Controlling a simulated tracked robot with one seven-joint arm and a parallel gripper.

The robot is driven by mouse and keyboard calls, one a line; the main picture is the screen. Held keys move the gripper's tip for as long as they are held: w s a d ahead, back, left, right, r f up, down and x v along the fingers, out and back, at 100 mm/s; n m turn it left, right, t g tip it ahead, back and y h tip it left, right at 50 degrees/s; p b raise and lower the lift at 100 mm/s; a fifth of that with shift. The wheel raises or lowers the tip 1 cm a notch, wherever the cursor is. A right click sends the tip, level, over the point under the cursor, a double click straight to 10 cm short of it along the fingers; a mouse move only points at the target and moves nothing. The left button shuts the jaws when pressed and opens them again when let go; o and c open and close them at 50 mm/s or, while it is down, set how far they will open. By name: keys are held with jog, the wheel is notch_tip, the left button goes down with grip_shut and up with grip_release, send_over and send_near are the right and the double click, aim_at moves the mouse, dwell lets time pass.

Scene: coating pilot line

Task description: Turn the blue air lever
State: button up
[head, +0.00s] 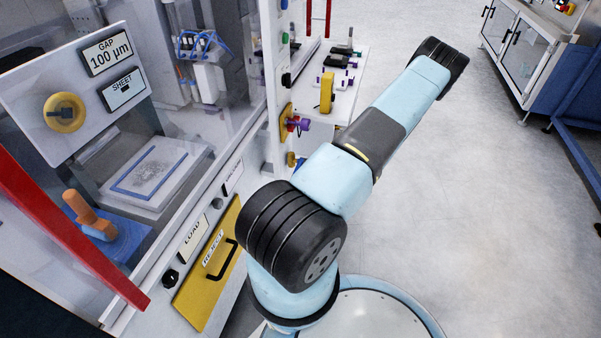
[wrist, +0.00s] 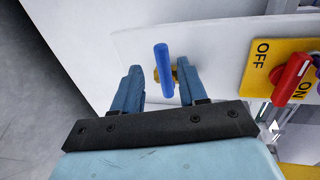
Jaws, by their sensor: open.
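The blue air lever (wrist: 163,70) is a short blue bar on a brass-coloured fitting (wrist: 181,74), mounted on a pale panel. In the wrist view it stands nearly upright, its top leaning slightly left. My gripper (wrist: 158,88) is open and empty. Its two blue fingers show on either side of the lever, with a gap on both sides. I cannot tell how far the fingertips are from the panel. In the head view I do not make out the lever or my gripper.
A yellow OFF/ON plate (wrist: 261,63) with a red handle (wrist: 291,80) is close to the right of the fingers. In the head view, the coating machine with its yellow reject drawer (head: 207,265) stands left of my arm. Open floor (head: 470,210) lies to the right.

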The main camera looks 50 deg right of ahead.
jog(key=v, duration=0.7)
jog(key=shift+s, duration=0.15)
jog(key=shift+r, duration=0.1)
dwell(0.3)
